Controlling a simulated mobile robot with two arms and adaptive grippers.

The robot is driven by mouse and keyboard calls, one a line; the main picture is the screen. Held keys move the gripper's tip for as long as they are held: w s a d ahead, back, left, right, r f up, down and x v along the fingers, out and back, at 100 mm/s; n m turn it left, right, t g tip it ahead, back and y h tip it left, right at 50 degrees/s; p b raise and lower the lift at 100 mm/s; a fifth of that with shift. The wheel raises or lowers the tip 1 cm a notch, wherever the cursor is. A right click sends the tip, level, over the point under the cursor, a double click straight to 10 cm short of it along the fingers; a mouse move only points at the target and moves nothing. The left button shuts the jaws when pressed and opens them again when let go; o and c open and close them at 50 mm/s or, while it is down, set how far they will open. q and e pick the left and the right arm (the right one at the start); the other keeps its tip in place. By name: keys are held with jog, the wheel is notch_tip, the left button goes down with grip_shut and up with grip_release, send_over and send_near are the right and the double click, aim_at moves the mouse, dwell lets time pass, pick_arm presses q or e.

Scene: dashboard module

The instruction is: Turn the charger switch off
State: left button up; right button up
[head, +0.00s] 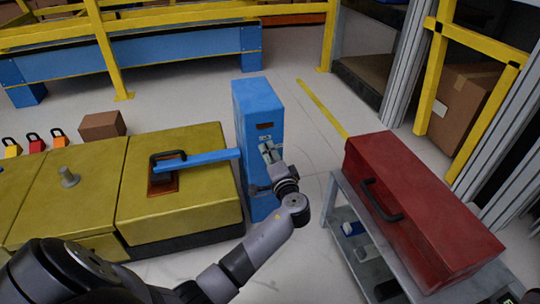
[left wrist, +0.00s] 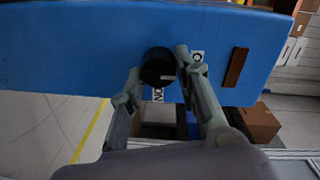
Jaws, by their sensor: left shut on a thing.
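The blue charger box (head: 258,105) stands upright in the middle of the head view. Its switch, a round black knob (left wrist: 157,66), shows on the blue face in the left wrist view. My left gripper (head: 268,148) is at the front of the box. In the left wrist view its fingers (left wrist: 158,64) are on either side of the knob and shut on it. A white ON label (left wrist: 158,95) shows below the knob. A second white label (left wrist: 198,57) is partly hidden by the right finger. The knob's pointing direction is unclear. My right gripper is not in view.
A blue bar (head: 200,160) runs from the box to a yellow block (head: 190,205) with a black handle. A red toolbox (head: 415,200) lies on a grey cart at the right. Colored padlocks (head: 35,142) and a brown box (head: 101,125) are at the left.

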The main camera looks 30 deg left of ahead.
pick_arm(q)
jog(key=shift+f, duration=0.1)
jog(key=o, duration=1.2)
jog(key=shift+c, duration=0.2)
jog(key=shift+d, duration=0.1)
jog(key=v, duration=1.2)
